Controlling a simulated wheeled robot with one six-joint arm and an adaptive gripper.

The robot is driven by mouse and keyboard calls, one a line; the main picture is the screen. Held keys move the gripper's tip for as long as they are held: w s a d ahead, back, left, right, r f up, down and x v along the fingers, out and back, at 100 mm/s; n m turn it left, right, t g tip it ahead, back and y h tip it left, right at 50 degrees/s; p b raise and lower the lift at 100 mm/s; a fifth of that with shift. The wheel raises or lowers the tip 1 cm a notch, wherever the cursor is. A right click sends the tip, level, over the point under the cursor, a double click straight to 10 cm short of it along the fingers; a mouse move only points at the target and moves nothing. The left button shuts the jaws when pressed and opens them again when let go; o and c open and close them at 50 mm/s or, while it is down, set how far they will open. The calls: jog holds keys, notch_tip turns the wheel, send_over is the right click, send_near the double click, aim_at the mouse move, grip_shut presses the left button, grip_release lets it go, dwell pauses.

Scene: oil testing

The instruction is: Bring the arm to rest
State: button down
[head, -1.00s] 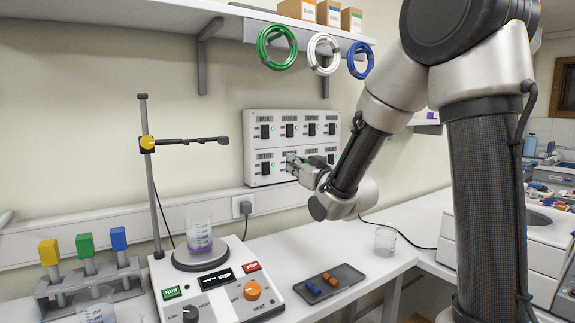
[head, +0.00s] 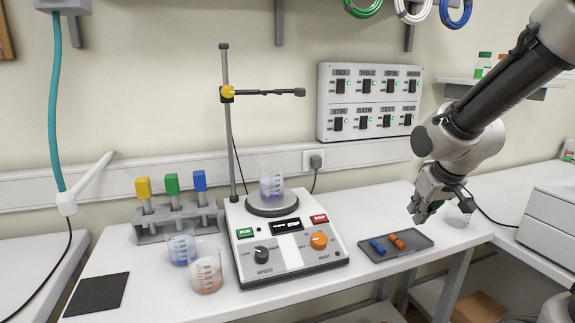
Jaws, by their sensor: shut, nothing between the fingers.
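My gripper (head: 424,209) hangs at the end of my arm on the right of the head view, pointing down and to the left. It is shut and empty. It is above the bench, just over the right end of a dark tray (head: 374,254) and apart from it. A switch panel (head: 369,101) with two rows of labelled switches is on the wall, up and to the left of my gripper.
A stirrer hotplate (head: 284,243) holds a beaker (head: 271,185) with purple liquid, beside a clamp stand (head: 231,130). A rack (head: 177,221) and two beakers stand left. A black mat (head: 97,294) lies front left.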

jog(key=s+d+r+m, duration=0.1)
jog(key=s+r, duration=0.3)
jog(key=s, duration=0.5)
jog(key=s+d+r+g, duration=0.1)
jog(key=s+d+r, duration=0.2)
jog(key=s, duration=0.6)
jog(key=shift+s+d+r+m, duration=0.25)
jog(key=shift+r+m, duration=0.15)
jog(key=shift+r, duration=0.3)
